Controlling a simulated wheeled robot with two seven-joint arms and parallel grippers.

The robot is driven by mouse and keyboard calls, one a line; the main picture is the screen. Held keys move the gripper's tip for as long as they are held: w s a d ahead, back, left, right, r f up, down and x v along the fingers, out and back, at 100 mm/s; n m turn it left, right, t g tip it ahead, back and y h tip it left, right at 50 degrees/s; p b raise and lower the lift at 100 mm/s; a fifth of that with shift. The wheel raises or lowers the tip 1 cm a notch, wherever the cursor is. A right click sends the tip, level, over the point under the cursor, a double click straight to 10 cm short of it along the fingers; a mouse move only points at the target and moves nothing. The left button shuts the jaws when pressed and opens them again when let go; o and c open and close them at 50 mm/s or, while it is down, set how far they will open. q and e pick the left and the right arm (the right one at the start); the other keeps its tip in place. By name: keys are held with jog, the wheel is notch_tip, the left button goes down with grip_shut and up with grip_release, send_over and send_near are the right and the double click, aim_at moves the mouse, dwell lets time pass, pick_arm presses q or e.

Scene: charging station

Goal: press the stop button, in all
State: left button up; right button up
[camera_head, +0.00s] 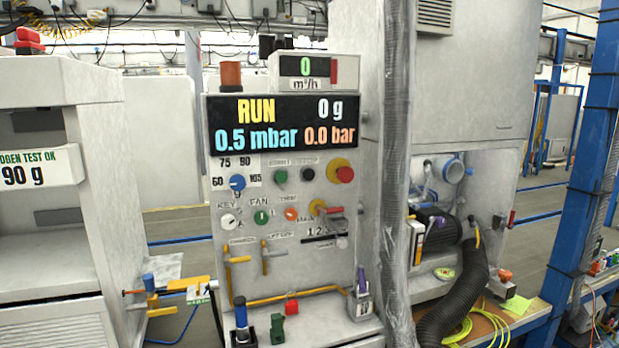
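The grey charging panel (250,305) stands upright in the middle of the view. A green round button (280,176) and a black round button (307,174) sit side by side below its display. The small labels above them are too blurred to read surely. To their right is a red mushroom button (344,174) on a yellow surround. I cannot tell from the labels which one is marked stop. The display (285,122) reads RUN, 0 g, 0.5 mbar and 0.0 bar. Neither of my grippers shows, and nothing covers the three buttons.
A grey hose (396,190) runs down right of the panel. A white cabinet (115,200) stands left.

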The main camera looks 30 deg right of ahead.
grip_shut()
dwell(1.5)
